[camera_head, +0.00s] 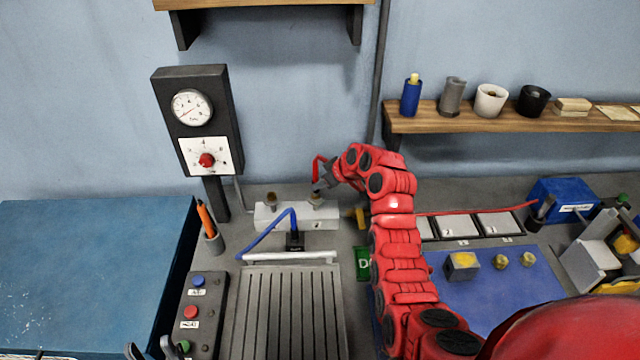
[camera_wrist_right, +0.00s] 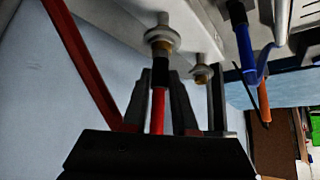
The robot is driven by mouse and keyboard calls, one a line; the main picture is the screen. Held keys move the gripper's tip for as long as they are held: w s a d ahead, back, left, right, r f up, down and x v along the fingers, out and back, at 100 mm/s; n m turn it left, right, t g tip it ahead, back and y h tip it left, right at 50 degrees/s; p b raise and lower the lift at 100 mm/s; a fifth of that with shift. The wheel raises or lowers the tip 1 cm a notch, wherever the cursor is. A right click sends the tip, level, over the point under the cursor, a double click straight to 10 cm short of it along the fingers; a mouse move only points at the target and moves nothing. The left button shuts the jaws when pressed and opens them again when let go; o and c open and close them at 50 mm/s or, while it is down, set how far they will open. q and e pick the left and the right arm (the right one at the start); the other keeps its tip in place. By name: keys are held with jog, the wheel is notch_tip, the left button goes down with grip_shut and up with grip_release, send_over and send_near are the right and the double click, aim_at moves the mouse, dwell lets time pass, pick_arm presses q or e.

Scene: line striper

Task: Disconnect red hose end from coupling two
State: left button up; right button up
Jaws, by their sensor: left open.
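A white manifold block (camera_head: 268,216) on the bench has two brass couplings on top. The left coupling (camera_head: 271,199) is bare. My right gripper (camera_head: 318,187) is at the right coupling and partly hides it. In the right wrist view, the red hose end (camera_wrist_right: 160,72) has a black sleeve and meets the brass fitting (camera_wrist_right: 161,46) with no visible gap. The right fingers lie on either side of this hose end; whether they press on it is unclear. The red hose (camera_head: 317,166) loops up beside the gripper. My left gripper (camera_head: 152,349) is open and empty at the bottom edge.
A blue hose (camera_head: 268,229) runs in front of the manifold to a black block (camera_head: 295,241). A button box (camera_head: 190,310) and slatted plate (camera_head: 290,310) lie in front.

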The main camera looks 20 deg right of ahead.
grip_shut()
jog(key=shift+w+r, duration=0.1)
jog(key=shift+r, duration=0.15)
jog(key=shift+r+b, duration=0.4)
jog(key=shift+r, duration=0.05)
jog(key=shift+r+b, duration=0.3)
jog(key=shift+r, duration=1.55)
